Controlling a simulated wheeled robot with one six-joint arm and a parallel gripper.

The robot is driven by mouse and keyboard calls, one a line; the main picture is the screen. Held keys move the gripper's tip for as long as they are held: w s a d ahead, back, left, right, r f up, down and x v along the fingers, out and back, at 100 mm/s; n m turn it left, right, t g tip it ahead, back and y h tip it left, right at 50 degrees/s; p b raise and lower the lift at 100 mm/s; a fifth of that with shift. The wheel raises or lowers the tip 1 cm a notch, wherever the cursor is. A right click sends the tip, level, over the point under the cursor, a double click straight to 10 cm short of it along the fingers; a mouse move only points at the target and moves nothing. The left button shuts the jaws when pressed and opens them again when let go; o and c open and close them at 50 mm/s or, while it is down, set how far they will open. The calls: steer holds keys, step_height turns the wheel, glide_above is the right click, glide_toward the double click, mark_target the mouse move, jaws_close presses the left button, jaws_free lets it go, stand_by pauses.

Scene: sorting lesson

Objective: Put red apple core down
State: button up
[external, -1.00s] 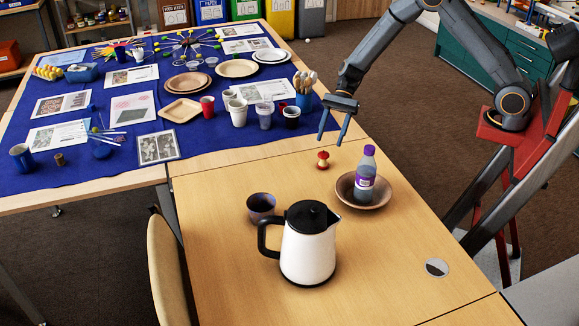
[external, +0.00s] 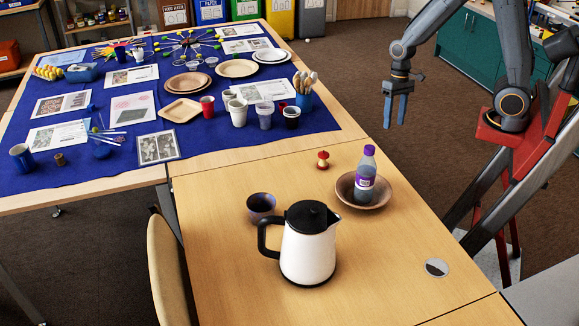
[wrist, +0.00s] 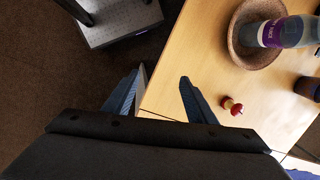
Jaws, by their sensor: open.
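The red apple core (external: 323,160) stands upright on the bare wooden table (external: 230,170), left of and behind the brown bowl in the external view. In the wrist view the apple core (wrist: 231,105) lies to the right of my fingers, apart from them. My gripper (external: 395,122) is open and empty, raised beyond the table's right edge. Its two fingers also show spread apart in the wrist view (wrist: 158,92), with the table's corner between them.
A brown bowl (external: 376,202) holds a bottle with a purple cap (external: 367,168). A white kettle (external: 307,250) and a dark cup (external: 261,205) stand nearer the front. A blue-covered table (external: 215,165) with plates, cups and papers is behind left.

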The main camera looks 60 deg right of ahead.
steer(key=s+d+r+n+t+h, duration=0.1)
steer(key=s+d+n+h, duration=0.1)
steer(key=s+d+n, duration=0.2)
steer(key=shift+s+n, duration=0.8)
steer(key=shift+s, duration=0.45)
